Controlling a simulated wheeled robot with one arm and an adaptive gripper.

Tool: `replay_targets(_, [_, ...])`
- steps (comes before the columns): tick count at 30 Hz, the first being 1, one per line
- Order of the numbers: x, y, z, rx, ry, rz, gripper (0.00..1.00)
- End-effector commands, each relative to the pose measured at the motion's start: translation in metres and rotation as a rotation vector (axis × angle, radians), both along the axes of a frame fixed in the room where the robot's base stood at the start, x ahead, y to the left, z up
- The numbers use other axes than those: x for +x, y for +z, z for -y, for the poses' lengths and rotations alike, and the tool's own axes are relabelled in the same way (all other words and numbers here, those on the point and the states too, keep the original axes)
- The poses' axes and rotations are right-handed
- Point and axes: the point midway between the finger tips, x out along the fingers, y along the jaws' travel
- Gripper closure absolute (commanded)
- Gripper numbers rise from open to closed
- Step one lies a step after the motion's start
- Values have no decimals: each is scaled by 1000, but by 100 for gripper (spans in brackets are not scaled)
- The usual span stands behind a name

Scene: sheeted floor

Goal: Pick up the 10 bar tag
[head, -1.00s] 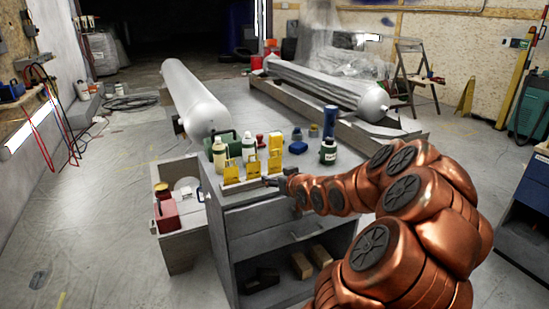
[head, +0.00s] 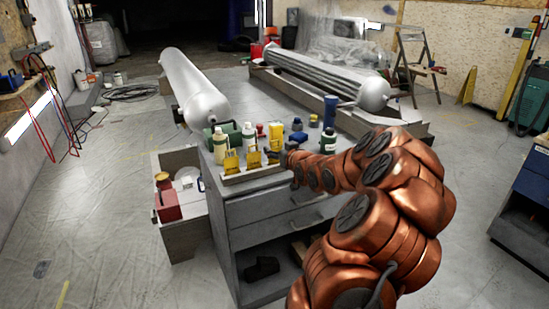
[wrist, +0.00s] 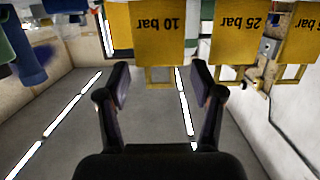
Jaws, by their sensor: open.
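The yellow 10 bar tag (wrist: 157,30) is at the upper middle of the wrist view, its lettering upside down. It has an open frame-like loop on its edge towards my gripper. My gripper (wrist: 159,84) is open and empty, with one finger on either side of the loop's line and a gap to the tag. In the head view, the 10 bar tag (head: 272,156) appears to be the rightmost of three yellow tags on the cabinet top, and my gripper (head: 284,159) is close to its right side. The fingers are too small to make out there.
The 25 bar tag (wrist: 239,30) is beside it in the wrist view; another tag (wrist: 301,20) is cut off at the edge. Bottles, including a dark green one (head: 327,143), stand behind the tags. A red box (head: 168,206) is left of the cabinet (head: 268,212).

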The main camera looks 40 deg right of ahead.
Motion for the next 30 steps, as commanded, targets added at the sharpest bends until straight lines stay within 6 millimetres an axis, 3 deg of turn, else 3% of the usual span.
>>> replay_targets(6, [14, -5, 5, 2, 1, -2, 33])
replay_targets(14, [15, -4, 5, 2, 0, -2, 34])
replay_targets(24, [14, -4, 5, 1, 0, -2, 70])
replay_targets(30, [14, -4, 5, 1, 0, -2, 71])
